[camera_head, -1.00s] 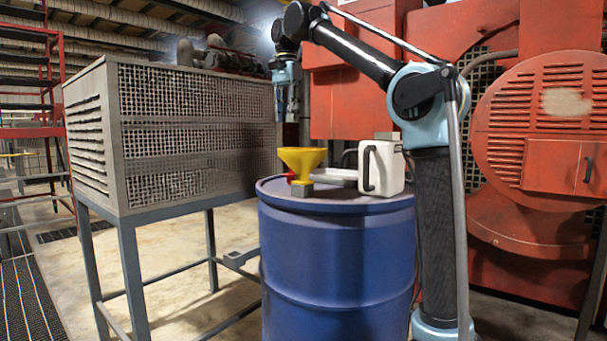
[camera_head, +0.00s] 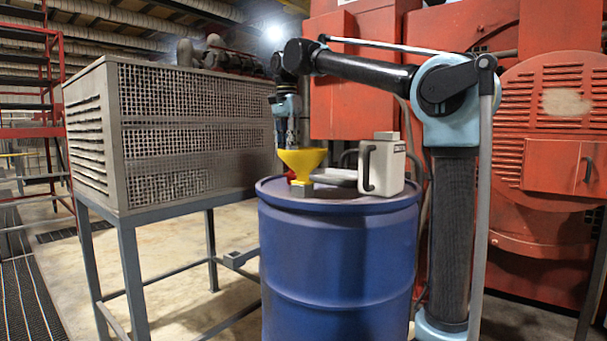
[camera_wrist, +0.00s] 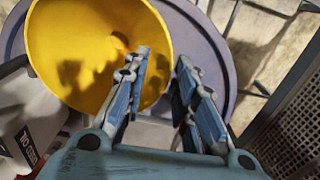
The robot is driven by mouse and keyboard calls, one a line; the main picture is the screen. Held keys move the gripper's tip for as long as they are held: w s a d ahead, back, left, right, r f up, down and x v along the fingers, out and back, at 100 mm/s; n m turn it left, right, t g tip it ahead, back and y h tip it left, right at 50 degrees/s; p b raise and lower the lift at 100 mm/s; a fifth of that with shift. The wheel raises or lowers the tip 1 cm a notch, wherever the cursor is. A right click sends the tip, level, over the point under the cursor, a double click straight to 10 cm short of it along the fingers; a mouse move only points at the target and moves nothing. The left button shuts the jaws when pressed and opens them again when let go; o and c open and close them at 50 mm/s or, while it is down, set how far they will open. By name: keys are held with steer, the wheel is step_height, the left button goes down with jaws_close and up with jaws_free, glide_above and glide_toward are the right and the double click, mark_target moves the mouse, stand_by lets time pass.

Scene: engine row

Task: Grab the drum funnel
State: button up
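The yellow drum funnel (camera_head: 302,161) stands on top of the blue drum (camera_head: 338,250), near its left rim, with a grey block at its foot. My gripper (camera_head: 292,143) is just above and behind the funnel, pointing down. In the wrist view the funnel (camera_wrist: 90,50) opens toward the camera at the upper left. My gripper (camera_wrist: 165,58) is open there, with one finger overlapping the funnel's right rim in the picture and the other to the right of it. Whether a finger touches the funnel I cannot tell.
A white jug (camera_head: 382,166) stands on the drum right of the funnel. A small red thing sits behind the funnel. A grey mesh-sided cabinet (camera_head: 190,130) on legs stands at the left. Red machinery (camera_head: 545,130) fills the right and back.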

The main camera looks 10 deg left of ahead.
steer(key=shift+f, duration=0.1)
steer(key=shift+c, duration=0.6)
jaws_close()
